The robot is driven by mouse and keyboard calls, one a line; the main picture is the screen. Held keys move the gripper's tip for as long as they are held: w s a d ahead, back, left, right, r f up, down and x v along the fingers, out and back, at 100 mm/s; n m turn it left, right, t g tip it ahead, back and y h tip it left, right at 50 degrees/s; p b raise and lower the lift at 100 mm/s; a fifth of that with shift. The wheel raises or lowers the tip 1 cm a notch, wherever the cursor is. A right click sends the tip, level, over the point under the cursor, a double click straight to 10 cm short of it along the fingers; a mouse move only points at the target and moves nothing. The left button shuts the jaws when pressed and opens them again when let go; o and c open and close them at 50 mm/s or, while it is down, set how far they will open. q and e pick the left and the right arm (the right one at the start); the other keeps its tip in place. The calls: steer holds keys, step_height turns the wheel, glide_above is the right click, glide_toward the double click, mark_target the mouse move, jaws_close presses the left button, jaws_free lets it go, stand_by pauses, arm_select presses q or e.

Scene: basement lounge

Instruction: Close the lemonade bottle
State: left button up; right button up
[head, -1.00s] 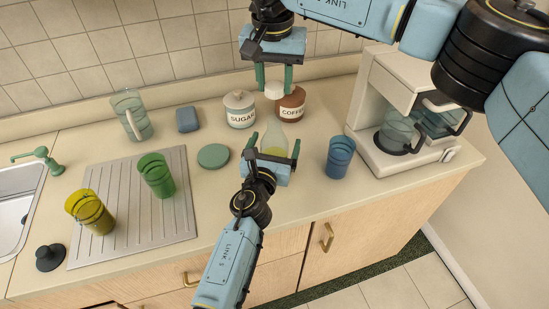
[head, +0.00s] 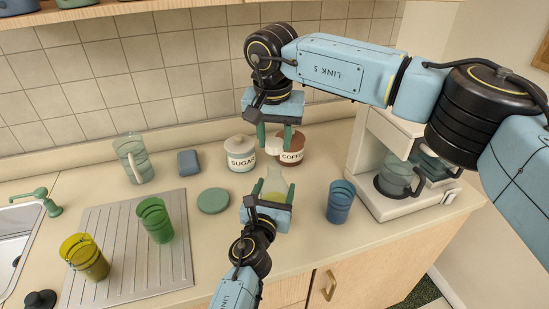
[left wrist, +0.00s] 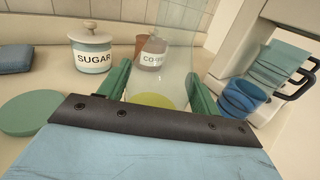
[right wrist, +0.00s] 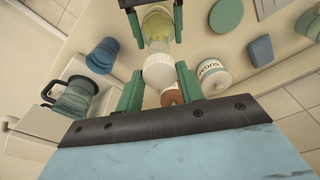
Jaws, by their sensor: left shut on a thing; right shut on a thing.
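The lemonade bottle (head: 275,180) is clear, with pale yellow-green liquid low inside, and stands upright near the counter's front. My left gripper (head: 273,192) is shut on its body from the front; in the left wrist view the bottle (left wrist: 162,75) fills the space between the fingers (left wrist: 160,88). My right gripper (head: 273,138) points down above the bottle and is shut on the white cap (head: 272,147). In the right wrist view the cap (right wrist: 160,72) sits between the fingertips (right wrist: 160,85) and hides the bottle's mouth, so I cannot tell whether they touch.
Sugar jar (head: 240,154) and coffee jar (head: 291,148) stand behind the bottle. A blue cup (head: 340,202) and the coffee maker (head: 400,208) are at right. A green disc (head: 213,200), blue block (head: 188,162), pitcher (head: 133,158) and green glass (head: 155,220) are left.

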mark_target(274, 165)
steer(key=shift+f, duration=1.35)
steer(key=shift+f, duration=0.1)
steer(key=shift+f, duration=0.8)
steer(key=shift+f, duration=0.55)
